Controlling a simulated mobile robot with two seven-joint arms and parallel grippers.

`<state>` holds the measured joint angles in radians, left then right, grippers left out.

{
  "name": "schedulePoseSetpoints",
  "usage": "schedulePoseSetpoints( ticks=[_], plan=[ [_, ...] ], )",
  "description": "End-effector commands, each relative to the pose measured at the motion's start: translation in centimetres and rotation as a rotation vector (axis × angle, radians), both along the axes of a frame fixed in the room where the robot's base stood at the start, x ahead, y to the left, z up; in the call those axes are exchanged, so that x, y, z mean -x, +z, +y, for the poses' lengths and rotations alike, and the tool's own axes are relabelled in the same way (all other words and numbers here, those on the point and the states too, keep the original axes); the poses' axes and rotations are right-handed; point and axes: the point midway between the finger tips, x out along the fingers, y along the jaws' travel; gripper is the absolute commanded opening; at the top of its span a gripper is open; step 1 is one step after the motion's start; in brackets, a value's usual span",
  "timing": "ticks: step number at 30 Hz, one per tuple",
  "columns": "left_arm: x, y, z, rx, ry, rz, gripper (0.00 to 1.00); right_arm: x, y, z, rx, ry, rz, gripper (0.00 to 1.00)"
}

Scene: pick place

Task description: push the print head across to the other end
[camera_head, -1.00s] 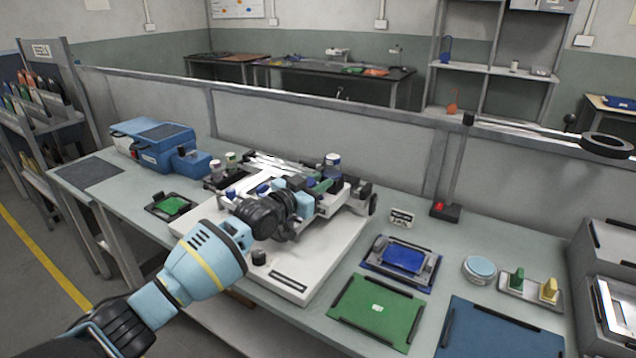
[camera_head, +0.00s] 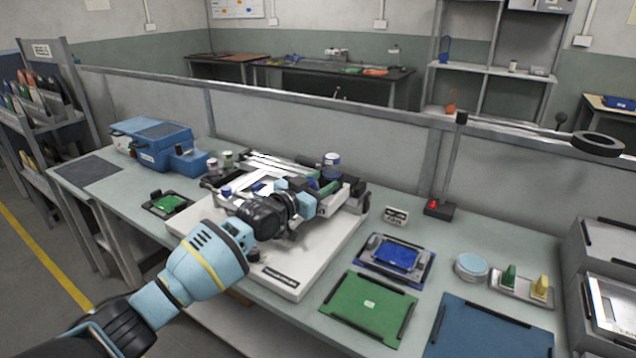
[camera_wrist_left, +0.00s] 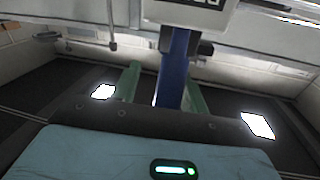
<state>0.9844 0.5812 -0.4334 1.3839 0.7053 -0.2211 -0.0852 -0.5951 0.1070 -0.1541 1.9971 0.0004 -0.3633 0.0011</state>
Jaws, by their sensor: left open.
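The printer (camera_head: 312,262) is a white base plate with a rail frame on top, in the middle of the bench. My left gripper (camera_head: 327,186) reaches over the frame at its right half. In the left wrist view its two green fingers (camera_wrist_left: 163,88) stand apart. An upright blue bar (camera_wrist_left: 175,70) stands between them, under a pale block with a dark label (camera_wrist_left: 205,5), which looks like the print head. I cannot tell whether a finger touches the bar. In the head view my gripper and wrist hide most of the print head. My right gripper is out of view.
A blue machine (camera_head: 160,145) stands at the back left. A green board (camera_head: 170,203) lies left of the printer. On the right lie a blue tray (camera_head: 397,258), a green mat (camera_head: 368,308), a blue mat (camera_head: 490,328) and a round tin (camera_head: 471,266). A lamp stand (camera_head: 440,208) rises behind.

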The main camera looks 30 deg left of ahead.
Motion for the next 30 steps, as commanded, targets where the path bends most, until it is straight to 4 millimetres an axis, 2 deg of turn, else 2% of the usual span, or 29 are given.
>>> schedulePoseSetpoints(
  ticks=[11, 24, 30],
  plan=[
    [0.4, 0.0, 0.4, -0.001, 0.004, 0.000, 0.45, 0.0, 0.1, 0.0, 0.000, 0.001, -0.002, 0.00],
    [5.7, 0.0, 1.5, -0.002, 0.002, -0.001, 0.45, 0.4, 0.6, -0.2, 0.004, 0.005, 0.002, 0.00],
    [7.2, 0.0, 1.9, -0.001, 0.001, 0.001, 0.45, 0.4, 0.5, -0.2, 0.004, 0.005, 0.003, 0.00]
  ],
)
